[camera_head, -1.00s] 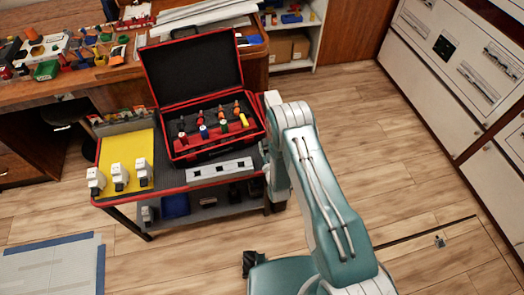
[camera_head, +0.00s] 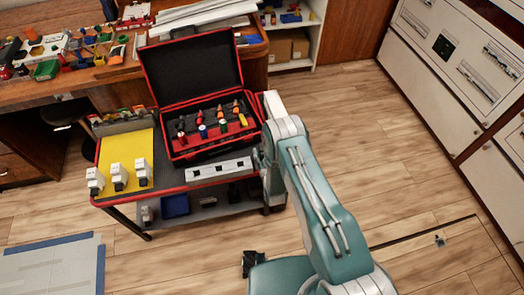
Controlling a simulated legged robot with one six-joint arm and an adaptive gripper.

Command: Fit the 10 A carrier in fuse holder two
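Three white carriers (camera_head: 119,176) stand in a row on the yellow mat (camera_head: 122,148) at the left of the cart. Their ratings are too small to read, so I cannot tell which is the 10 A one. A pale strip with several dark openings (camera_head: 218,169), which looks like the row of fuse holders, lies at the cart's front, right of the mat. Its numbering is not legible. My gripper (camera_head: 267,160) is by the cart's right edge, right of the strip and apart from the carriers. It is mostly hidden by my arm, and its fingers cannot be made out.
An open red and black toolbox (camera_head: 202,150) with coloured-handled tools stands behind the strip. The cart's lower shelf holds a blue bin (camera_head: 175,205). A cluttered wooden bench (camera_head: 100,78) is behind. Breaker cabinets (camera_head: 455,80) stand at right. The floor between is mostly clear.

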